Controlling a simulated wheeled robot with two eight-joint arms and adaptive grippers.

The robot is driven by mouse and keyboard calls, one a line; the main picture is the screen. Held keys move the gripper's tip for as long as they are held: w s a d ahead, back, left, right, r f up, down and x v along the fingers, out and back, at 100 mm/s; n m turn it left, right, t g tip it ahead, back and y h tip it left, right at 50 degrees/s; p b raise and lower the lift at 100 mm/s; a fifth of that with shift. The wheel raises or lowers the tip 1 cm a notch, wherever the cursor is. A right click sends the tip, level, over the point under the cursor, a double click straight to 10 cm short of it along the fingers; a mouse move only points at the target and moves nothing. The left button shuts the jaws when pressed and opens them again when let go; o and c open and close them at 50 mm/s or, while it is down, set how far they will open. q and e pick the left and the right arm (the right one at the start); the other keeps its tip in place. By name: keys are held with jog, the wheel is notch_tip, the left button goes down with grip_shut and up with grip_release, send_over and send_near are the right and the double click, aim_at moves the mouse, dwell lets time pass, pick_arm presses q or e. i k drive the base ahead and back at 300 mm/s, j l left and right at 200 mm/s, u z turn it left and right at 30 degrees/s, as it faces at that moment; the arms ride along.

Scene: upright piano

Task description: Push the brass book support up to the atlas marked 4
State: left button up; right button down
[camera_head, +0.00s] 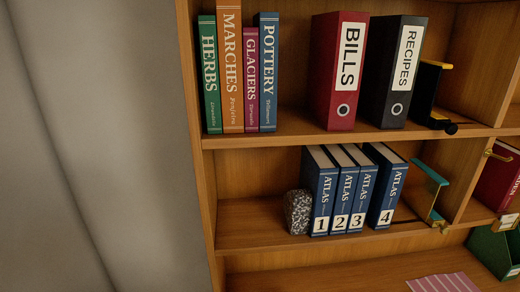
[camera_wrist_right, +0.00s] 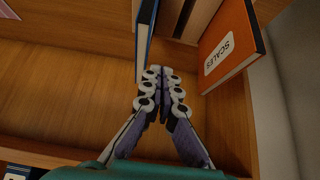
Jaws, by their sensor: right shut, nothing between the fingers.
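The atlas marked 4 (camera_head: 388,195) is a blue book on the lower shelf, at the right end of the atlases marked 1 (camera_head: 321,195), 2 (camera_head: 342,195) and 3 (camera_head: 362,195). To its right, apart from it, stands the book support (camera_head: 427,196), an upright plate with a teal edge and a brass knob at its lower front. Bare shelf shows between them. My right gripper (camera_wrist_right: 165,72) is shut and empty in the right wrist view, its fingertips close to the lower end of a blue book (camera_wrist_right: 145,40). Neither gripper is in the head view.
A speckled stone (camera_head: 298,211) stands left of atlas 1. The upper shelf holds books, two binders (camera_head: 340,70) and a black support with a yellow edge (camera_head: 430,95). A red book (camera_head: 498,180) stands beyond the right divider. An orange book (camera_wrist_right: 232,45) is right of my right gripper.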

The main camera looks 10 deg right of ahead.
aim_at(421, 187)
jog(key=k+l+z, duration=0.2)
jog(key=z, duration=0.15)
jog(key=k+l+z, duration=0.15)
jog(key=l+z, duration=0.15)
jog(key=k+l+z, duration=0.1)
jog(key=l+z, duration=0.25)
